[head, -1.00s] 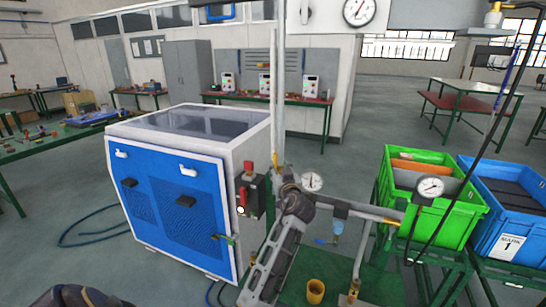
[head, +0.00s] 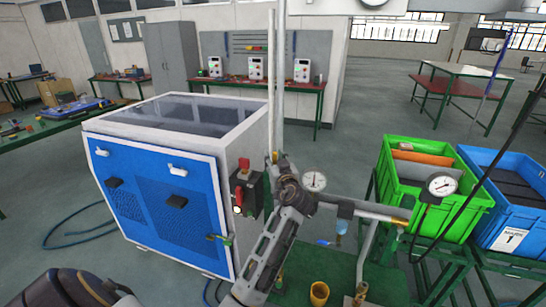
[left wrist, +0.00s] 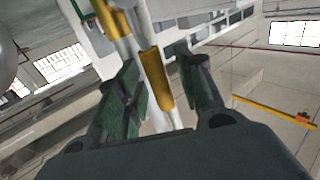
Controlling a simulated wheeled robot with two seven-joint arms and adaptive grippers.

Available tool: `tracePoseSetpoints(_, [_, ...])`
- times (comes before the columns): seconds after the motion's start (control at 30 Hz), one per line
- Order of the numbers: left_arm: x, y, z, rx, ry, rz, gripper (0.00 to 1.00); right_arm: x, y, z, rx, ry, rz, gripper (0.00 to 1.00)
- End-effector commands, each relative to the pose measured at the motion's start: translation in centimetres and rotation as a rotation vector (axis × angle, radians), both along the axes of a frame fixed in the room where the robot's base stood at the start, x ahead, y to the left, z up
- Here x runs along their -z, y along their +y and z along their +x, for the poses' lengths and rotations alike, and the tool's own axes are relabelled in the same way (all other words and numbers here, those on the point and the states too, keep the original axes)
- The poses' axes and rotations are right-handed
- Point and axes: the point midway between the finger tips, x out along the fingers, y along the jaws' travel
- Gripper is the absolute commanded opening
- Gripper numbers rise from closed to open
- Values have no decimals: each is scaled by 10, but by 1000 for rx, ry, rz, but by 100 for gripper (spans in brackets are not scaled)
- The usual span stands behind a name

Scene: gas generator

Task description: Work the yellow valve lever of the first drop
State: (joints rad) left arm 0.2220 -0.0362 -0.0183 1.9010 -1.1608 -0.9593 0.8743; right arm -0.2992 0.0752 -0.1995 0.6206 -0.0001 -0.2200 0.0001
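In the left wrist view, two yellow sleeve-like parts, a longer one (left wrist: 155,80) and one above it (left wrist: 118,18), sit on or by pale pipes. I cannot tell which is the valve lever of the first drop. My left gripper (left wrist: 163,88) has its dark fingers spread, with the longer yellow part seen between them; contact cannot be told. In the head view, my left gripper (head: 277,160) is small and partly hidden at the top of my arm, close to a vertical pale pipe (head: 280,90). My right gripper is not in view.
A blue and white generator cabinet (head: 165,200) stands left of my arm. Green (head: 440,215) and blue (head: 510,230) crates stand further right.

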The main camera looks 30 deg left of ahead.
Motion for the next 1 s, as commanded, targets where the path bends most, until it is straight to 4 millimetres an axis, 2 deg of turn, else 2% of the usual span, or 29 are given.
tracePoseSetpoints(0.3, [0,0,0,0,0,0,37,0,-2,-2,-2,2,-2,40])
tracePoseSetpoints(0.6, [0,0,0,0,1,-1,0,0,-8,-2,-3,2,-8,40])
tracePoseSetpoints(1.0, [0,0,0,0,1,2,0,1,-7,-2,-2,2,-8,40])
